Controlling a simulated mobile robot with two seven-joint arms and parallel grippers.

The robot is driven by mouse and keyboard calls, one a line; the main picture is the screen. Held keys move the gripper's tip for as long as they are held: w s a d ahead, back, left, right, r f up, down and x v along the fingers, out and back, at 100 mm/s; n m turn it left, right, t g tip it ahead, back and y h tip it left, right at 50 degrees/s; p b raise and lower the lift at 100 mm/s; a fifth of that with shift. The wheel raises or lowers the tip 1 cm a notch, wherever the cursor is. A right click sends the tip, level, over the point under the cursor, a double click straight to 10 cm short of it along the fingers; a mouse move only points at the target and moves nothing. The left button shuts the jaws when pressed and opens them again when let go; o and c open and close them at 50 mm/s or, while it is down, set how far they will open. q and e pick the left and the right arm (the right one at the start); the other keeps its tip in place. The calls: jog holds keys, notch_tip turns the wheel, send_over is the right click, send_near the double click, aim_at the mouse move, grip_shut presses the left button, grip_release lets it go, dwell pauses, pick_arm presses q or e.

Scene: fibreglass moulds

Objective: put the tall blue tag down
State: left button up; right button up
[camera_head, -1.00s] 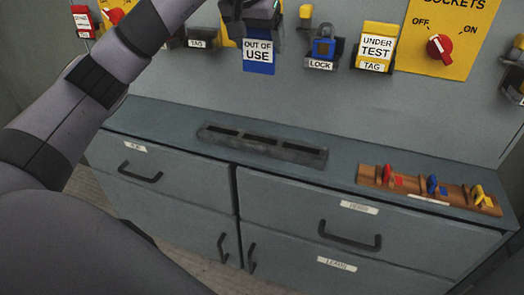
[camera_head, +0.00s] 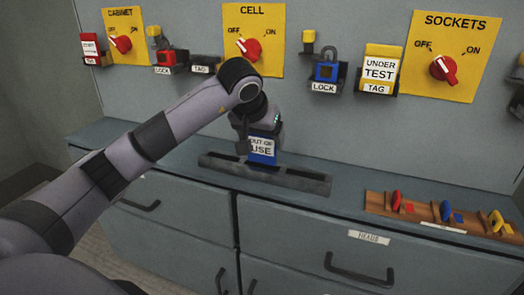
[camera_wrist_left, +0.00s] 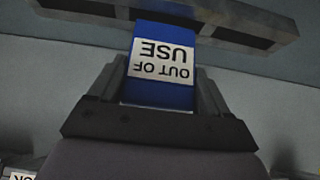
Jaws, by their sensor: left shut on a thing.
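The tall blue tag (camera_head: 262,149) carries a white label reading "OUT OF USE". My left gripper (camera_head: 258,132) is shut on it and holds it upright at the slotted dark rack (camera_head: 264,173) on the cabinet top. In the left wrist view the tag (camera_wrist_left: 163,62) sits between the fingers of the gripper (camera_wrist_left: 160,100), with its free end close to the rack (camera_wrist_left: 215,22). I cannot tell whether the tag touches the rack or is in a slot. My right gripper is not in view.
A blue padlock (camera_head: 326,69) and a yellow "UNDER TEST" tag (camera_head: 380,68) hang on the wall at right. A red padlock (camera_head: 166,57) hangs at left. A wooden board (camera_head: 440,215) with coloured pieces lies on the cabinet top (camera_head: 345,178) at right.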

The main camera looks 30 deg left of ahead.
aim_at(261, 146)
pick_arm(q)
notch_tip(261, 146, down, 3)
jog(key=shift+r, duration=0.1)
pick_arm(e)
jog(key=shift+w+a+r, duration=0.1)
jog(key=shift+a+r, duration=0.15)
pick_arm(q)
jog(key=shift+f, duration=0.2)
jog(key=o, duration=1)
jog(key=shift+c, duration=0.2)
